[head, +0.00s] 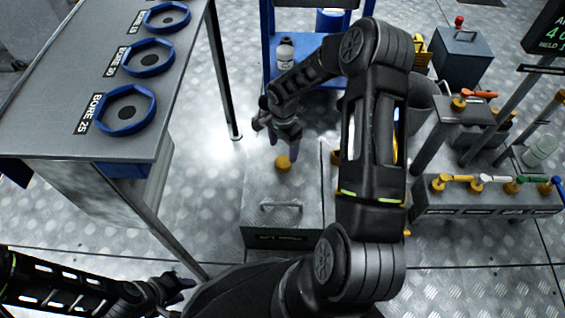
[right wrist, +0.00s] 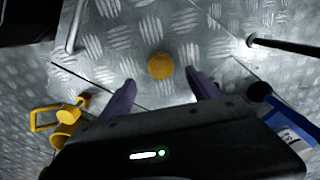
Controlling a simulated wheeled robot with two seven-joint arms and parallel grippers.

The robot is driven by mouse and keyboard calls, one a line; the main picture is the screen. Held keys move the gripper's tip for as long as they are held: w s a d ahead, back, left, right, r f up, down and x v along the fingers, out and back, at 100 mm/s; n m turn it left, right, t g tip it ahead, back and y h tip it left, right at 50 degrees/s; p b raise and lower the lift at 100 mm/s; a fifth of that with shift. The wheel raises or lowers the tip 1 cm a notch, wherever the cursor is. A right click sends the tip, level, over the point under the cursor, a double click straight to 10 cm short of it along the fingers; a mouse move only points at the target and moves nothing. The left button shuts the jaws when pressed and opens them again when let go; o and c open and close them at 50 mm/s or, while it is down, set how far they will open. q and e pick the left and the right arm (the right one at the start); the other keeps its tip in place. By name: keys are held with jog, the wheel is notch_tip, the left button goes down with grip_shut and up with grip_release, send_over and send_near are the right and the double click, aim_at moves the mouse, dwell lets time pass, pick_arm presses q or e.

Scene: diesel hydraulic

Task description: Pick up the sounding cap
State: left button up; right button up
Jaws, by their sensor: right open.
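The sounding cap looks to be the small round yellow-orange cap (head: 283,163) on the top of a grey tread-plate box (head: 258,190) in the head view. It also shows in the right wrist view (right wrist: 161,66), between and just beyond the fingertips. My right gripper (head: 283,143) is above the cap, pointing down. Its purple fingers (right wrist: 163,84) are apart with nothing between them. My left gripper (head: 178,284) is low at the lower left of the head view, away from the cap; its finger gap is too small to make out.
A metal bench (head: 60,110) with several blue bore rings stands at the left. A blue cart (head: 310,45) with a bottle is behind. At the right, a valve manifold (head: 490,198) carries coloured handles. The box has a bar handle (head: 281,205) near the cap.

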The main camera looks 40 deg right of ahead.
aim_at(283, 161)
jog(key=shift+f+b, duration=0.45)
jog(key=shift+f, duration=0.85)
notch_tip(283, 161, down, 5)
jog(key=shift+w+d+f+b, duration=0.1)
jog(key=shift+b, duration=1.1)
jog(key=shift+c, duration=0.5)
jog(key=c, duration=1.3)
notch_tip(283, 161, up, 10)
jog(key=p, duration=0.3)
jog(key=shift+p, duration=0.3)
